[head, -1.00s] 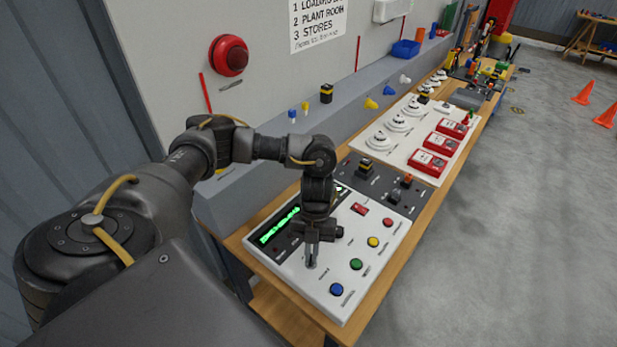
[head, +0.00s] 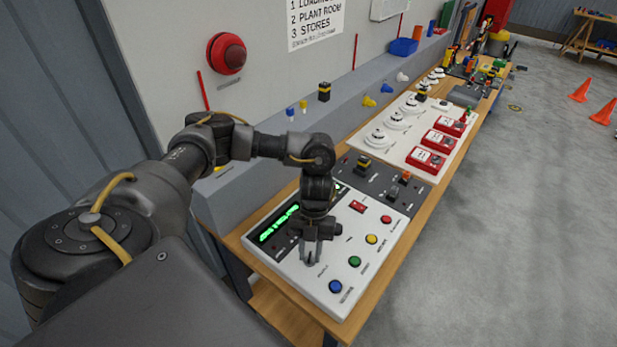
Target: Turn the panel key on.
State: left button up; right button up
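The white control panel (head: 300,278) lies on the bench, with a lit green display (head: 279,223) at its upper left. My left gripper (head: 311,259) points down at the panel's left part, below the display. Two fingers show with a gap between them, so it looks open, with its tips low over the panel. The panel key is not visible; the fingers and hand cover that spot, and I cannot tell its position or whether the fingers touch it. My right gripper is not in view.
Blue (head: 335,286), green (head: 354,262), yellow (head: 371,239) and red (head: 386,219) buttons line the panel's right side. A red switch (head: 357,206) sits above them. A dark module (head: 381,185) adjoins the panel. The grey wall ledge (head: 262,175) runs behind.

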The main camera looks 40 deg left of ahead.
pick_arm(q)
jog(key=b+v, duration=0.1)
jog(key=v, duration=0.9)
jog(key=shift+r+b, duration=0.3)
jog(key=shift+r, duration=0.05)
jog(key=shift+a, duration=0.1)
